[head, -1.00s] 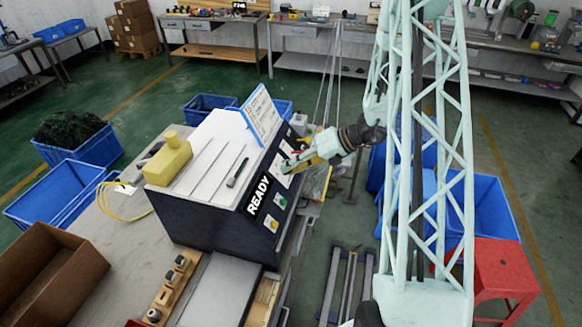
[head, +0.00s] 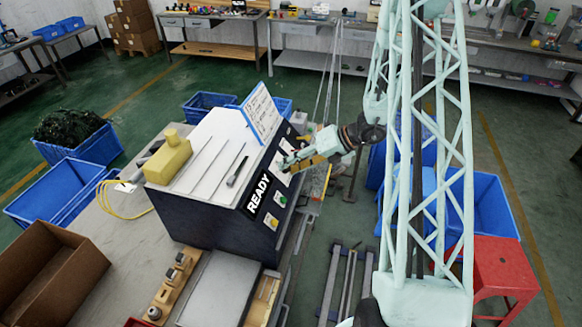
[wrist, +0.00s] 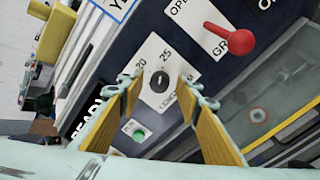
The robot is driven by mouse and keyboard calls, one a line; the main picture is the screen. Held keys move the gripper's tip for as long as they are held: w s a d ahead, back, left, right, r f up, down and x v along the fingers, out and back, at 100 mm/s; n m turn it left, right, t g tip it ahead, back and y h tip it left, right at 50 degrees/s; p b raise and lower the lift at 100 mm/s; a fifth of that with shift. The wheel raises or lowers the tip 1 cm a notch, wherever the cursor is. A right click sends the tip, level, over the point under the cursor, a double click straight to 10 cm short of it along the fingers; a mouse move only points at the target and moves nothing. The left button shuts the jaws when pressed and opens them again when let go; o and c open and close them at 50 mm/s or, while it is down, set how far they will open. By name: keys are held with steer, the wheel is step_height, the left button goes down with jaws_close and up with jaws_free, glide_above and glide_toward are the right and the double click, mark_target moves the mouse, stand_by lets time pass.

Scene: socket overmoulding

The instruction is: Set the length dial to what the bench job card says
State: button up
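The length dial (wrist: 157,83) is a small black knob on a white plate in the wrist view, with 20 and 25 printed above it and partly covered lettering at its lower right. A pale mark shows on the knob, but I cannot tell its exact setting. My gripper (wrist: 161,88) is open, its yellow fingers on either side of the knob with gaps visible. In the head view my gripper (head: 291,162) is at the machine's front panel and hides the dial. A blue-edged white card (head: 262,113) stands on the machine (head: 207,217); its writing is too small to read.
A red-handled lever (wrist: 238,42) sticks out right of the dial. A green button (wrist: 138,135) lies below it. A READY display (head: 258,195) is on the panel. A yellow block (head: 168,158) and thin rods lie on the machine top. A red stool (head: 503,272) stands at right.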

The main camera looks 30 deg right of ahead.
steer(key=shift+s+d+r, duration=0.1)
steer(key=v, duration=1.1)
steer(key=shift+s+d+r, duration=0.2)
stand_by(0.6)
steer(key=s+a+r+n+g+h+b, duration=0.1)
steer(key=s+a+r+n+g+b, duration=0.2)
steer(key=a+r+n, duration=0.4)
steer(key=s+a+r+n+b, duration=0.3)
steer(key=s+a+n, duration=0.25)
steer(key=a, duration=0.35)
steer(key=s+a+r+n+g+h+b, duration=0.1)
steer(key=s+a+r+n+g+b, duration=0.15)
steer(key=a+r+n, duration=0.45)
steer(key=s+a+n+t+h+b, duration=0.1)
steer(key=s+a+n+h+b, duration=0.1)
steer(key=s+n+b, duration=0.3)
steer(key=s+a+n+t+h+b, duration=0.2)
steer(key=s+a+n+h+b, duration=0.1)
steer(key=s+n, duration=1.1)
steer(key=s+a+b, duration=0.1)
steer(key=s+b, duration=0.1)
steer(key=s, duration=0.3)
steer(key=shift+s+a+r, duration=0.2)
steer(key=shift+r, duration=0.15)
